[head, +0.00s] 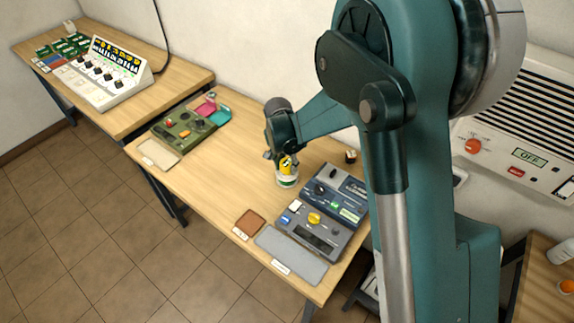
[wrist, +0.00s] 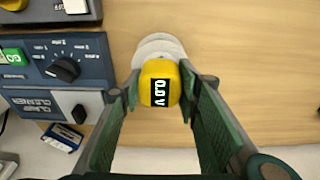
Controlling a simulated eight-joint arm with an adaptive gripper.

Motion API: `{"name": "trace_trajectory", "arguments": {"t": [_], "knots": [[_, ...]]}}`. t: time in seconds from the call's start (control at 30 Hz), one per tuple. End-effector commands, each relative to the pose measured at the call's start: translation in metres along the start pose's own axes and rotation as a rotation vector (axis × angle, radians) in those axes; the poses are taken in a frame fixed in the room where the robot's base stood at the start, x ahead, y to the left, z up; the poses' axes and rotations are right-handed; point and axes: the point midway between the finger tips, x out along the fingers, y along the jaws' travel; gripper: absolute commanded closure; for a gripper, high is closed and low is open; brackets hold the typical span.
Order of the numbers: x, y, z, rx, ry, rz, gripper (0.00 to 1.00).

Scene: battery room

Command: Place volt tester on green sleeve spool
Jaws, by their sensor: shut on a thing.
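The volt tester (wrist: 158,84) is yellow with a small black display reading 0.0 V. My gripper (wrist: 158,90) is shut on it, with one finger on each side. In the head view the yellow tester (head: 287,163) shows at the tip of my gripper (head: 283,156). The green sleeve spool (head: 287,181), white-rimmed with a green band, stands on the table right below it. In the wrist view the spool's pale round rim (wrist: 156,45) shows behind the tester, which hides part of it. I cannot tell whether tester and spool touch.
Dark blue-grey instruments (head: 325,203) stand close to the right of the spool. A small dark cylinder (head: 351,157) stands near the wall. The table's middle-left is clear.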

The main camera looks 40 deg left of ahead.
Motion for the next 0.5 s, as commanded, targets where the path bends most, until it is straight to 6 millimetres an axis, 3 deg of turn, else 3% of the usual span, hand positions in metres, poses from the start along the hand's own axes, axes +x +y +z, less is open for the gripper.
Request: {"name": "trace_trajectory", "arguments": {"t": [0.1, 0.13, 0.23, 0.5], "knots": [[0.0034, 0.0000, 0.0005, 0.000, 0.000, 0.000, 0.82], [0.0035, 0.0000, 0.0005, 0.000, 0.000, 0.000, 0.66], [0.0026, 0.0000, 0.0004, 0.000, 0.000, 0.000, 0.53], [0.0025, -0.0001, 0.0003, 0.000, 0.000, 0.000, 0.53]]}}
